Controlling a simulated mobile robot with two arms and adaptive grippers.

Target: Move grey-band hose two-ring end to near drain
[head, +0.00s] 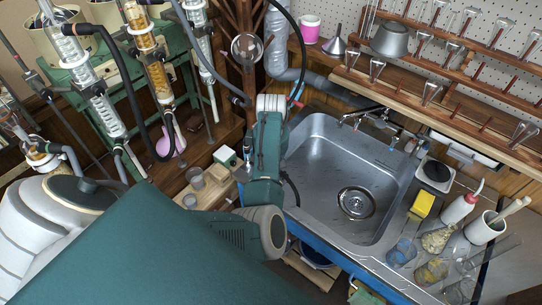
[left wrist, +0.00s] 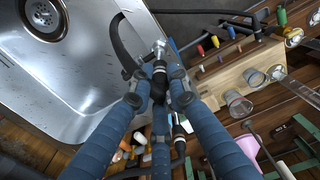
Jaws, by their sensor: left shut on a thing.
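In the left wrist view my left gripper (left wrist: 160,85) is shut on a dark hose piece (left wrist: 159,68) at the sink's edge, with a chrome fitting beside it. A curved black hose length (left wrist: 125,45) hangs over the sink rim; it also shows in the head view (head: 291,188), beside my forearm. I cannot make out grey bands or rings on it. In the head view my forearm hides my left gripper. The drain (head: 357,202) lies in the sink floor, right of the hose and apart from it; it also shows in the left wrist view (left wrist: 43,16). My right gripper is not in view.
The steel sink (head: 325,150) is empty. A tap (head: 360,115) stands behind it; a yellow sponge (head: 422,204), wash bottle (head: 460,207) and beakers (head: 402,252) stand right. Glass condensers (head: 92,85) and hoses stand left. A wooden tool block (left wrist: 242,75) and cups are near my gripper.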

